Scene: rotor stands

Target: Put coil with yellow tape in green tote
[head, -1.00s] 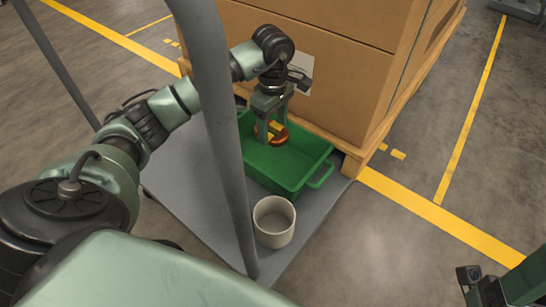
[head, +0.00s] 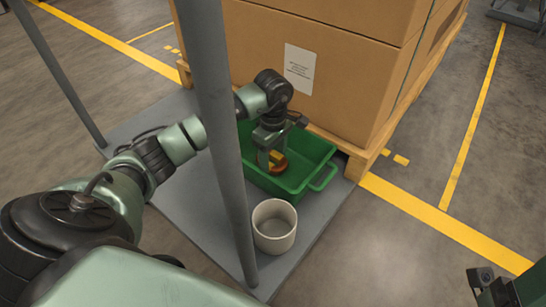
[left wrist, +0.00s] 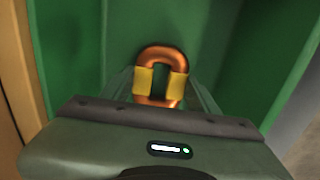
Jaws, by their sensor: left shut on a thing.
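The copper coil with yellow tape (head: 279,163) is held in my left gripper (head: 270,163), which is shut on it. The coil and the fingertips are inside the green tote (head: 292,190), below its rim in the head view. In the left wrist view the coil (left wrist: 161,75) is an oval ring with yellow tape on both sides, between the fingers, with green tote walls around it. I cannot tell whether the coil touches the tote's floor. At the lower right of the head view, part of my right arm (head: 490,285) shows; its fingers are not clear.
A round cream container (head: 274,226) stands in front of the tote on the grey platform (head: 200,215). A grey upright post (head: 225,130) stands close to my left arm. Large cardboard boxes (head: 310,70) on a wooden pallet stand right behind the tote.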

